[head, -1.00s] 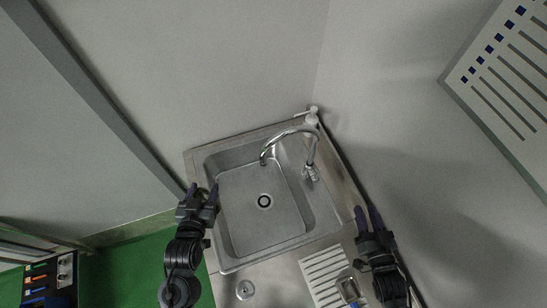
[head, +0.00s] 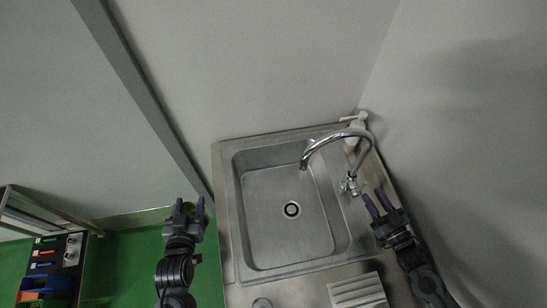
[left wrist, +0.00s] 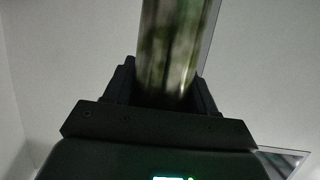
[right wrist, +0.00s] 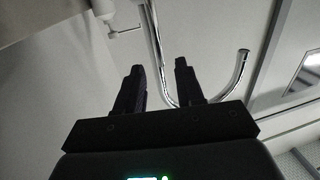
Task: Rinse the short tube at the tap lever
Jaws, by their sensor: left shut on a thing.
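The tap lever (head: 350,185) is a small chrome fitting at the base of the curved tap (head: 335,136), on the right rim of the sink (head: 226,190). My left gripper (head: 187,206) is just left of the sink, over its outer edge or the floor. In the left wrist view it is shut on a glossy, see-through tube (left wrist: 168,45) with greenish-brown streaks; the far end is out of frame. In the head view I cannot make the tube out. My right gripper (head: 375,200) is open and empty, close to the lever on its lower right; contact is not visible.
A white dispenser (head: 357,121) stands behind the tap. A ribbed white drainer (head: 357,290) lies at the front. Walls close in behind and to the right. A rack with coloured items (head: 55,265) stands on the green floor at lower left. The basin is empty.

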